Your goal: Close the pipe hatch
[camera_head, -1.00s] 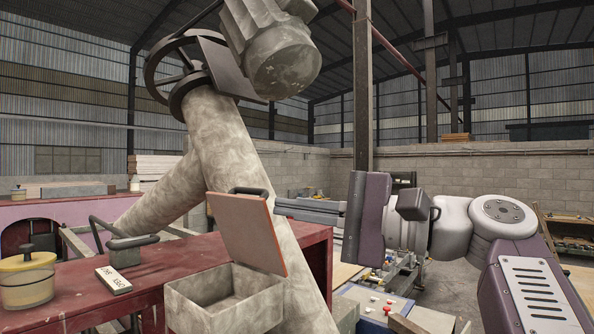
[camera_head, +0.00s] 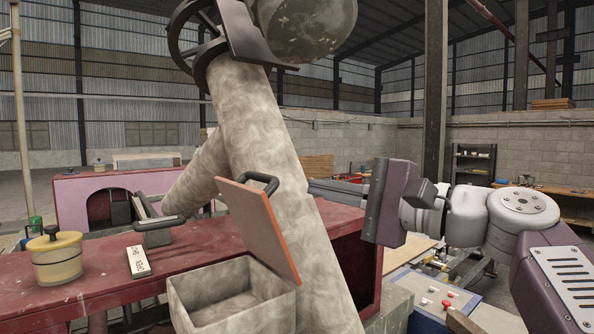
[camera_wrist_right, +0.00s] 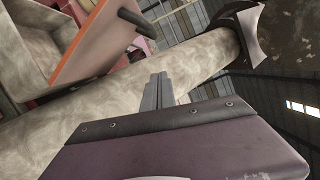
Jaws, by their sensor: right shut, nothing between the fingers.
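The pipe hatch is a grey stone-like open box (camera_head: 192,290) on the side of a thick mottled pipe (camera_head: 252,130). Its lid (camera_head: 258,228), orange-red on the visible face, stands open, tilted up, with a dark handle (camera_head: 262,182) at its top. The lid also shows at the upper left of the right wrist view (camera_wrist_right: 88,42), with its handle (camera_wrist_right: 136,23). My right gripper (camera_head: 314,188) points left, to the right of the lid and apart from it. Its fingers (camera_wrist_right: 158,80) are shut and empty, in front of the pipe in the wrist view. My left gripper is not in view.
A dark red bench (camera_head: 100,288) carries a yellow-lidded pot (camera_head: 57,257) and a small white label block (camera_head: 138,262). A black handwheel (camera_head: 195,45) sits high on the pipe. A table with small parts (camera_head: 430,287) stands below my right arm.

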